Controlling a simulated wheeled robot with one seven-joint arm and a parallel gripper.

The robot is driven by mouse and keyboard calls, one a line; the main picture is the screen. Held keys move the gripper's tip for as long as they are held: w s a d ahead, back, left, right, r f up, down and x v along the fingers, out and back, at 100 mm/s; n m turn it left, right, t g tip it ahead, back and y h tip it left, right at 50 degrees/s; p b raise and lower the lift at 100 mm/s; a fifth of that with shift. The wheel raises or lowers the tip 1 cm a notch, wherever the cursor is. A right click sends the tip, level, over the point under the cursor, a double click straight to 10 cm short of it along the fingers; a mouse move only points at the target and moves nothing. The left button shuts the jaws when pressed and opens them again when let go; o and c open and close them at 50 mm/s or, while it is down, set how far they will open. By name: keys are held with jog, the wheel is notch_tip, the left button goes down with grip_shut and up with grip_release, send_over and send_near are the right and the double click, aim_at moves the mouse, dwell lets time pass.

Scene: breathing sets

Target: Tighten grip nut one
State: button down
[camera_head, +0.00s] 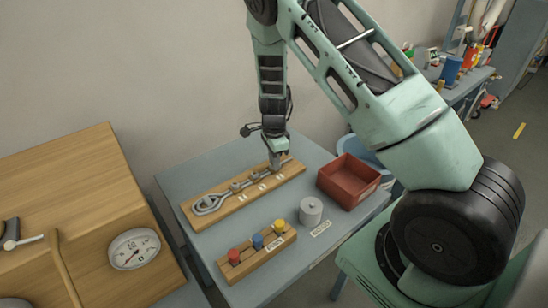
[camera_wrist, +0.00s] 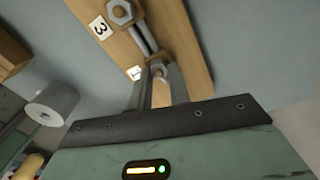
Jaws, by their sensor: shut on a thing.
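A long wooden board (camera_head: 204,221) lies on the grey-blue table and carries a metal rod with a loop at its left end and several nuts along it. My gripper (camera_head: 276,162) reaches down to the right end of the board. In the wrist view my gripper (camera_wrist: 159,84) has its two fingers on either side of grip nut one (camera_wrist: 158,70), beside the label "1" (camera_wrist: 135,73), and is shut on it. The fingers hide part of the nut. Another nut (camera_wrist: 122,12) sits farther along the rod, with its own label plate (camera_wrist: 100,28).
A red bin (camera_head: 348,180) stands to the right of the board. A grey cylinder (camera_head: 311,211) and a small block with red, blue and yellow knobs (camera_head: 258,255) stand in front. A wooden cabinet with a gauge (camera_head: 134,249) is at left. Bare table lies between them.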

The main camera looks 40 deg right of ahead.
jog(key=shift+m, duration=0.5)
jog(key=c, duration=1.3)
grip_release()
notch_tip(320, 180, up, 18)
jog(key=b, duration=0.1)
jog(key=shift+f+b, duration=0.25)
jog(key=shift+b, duration=0.05)
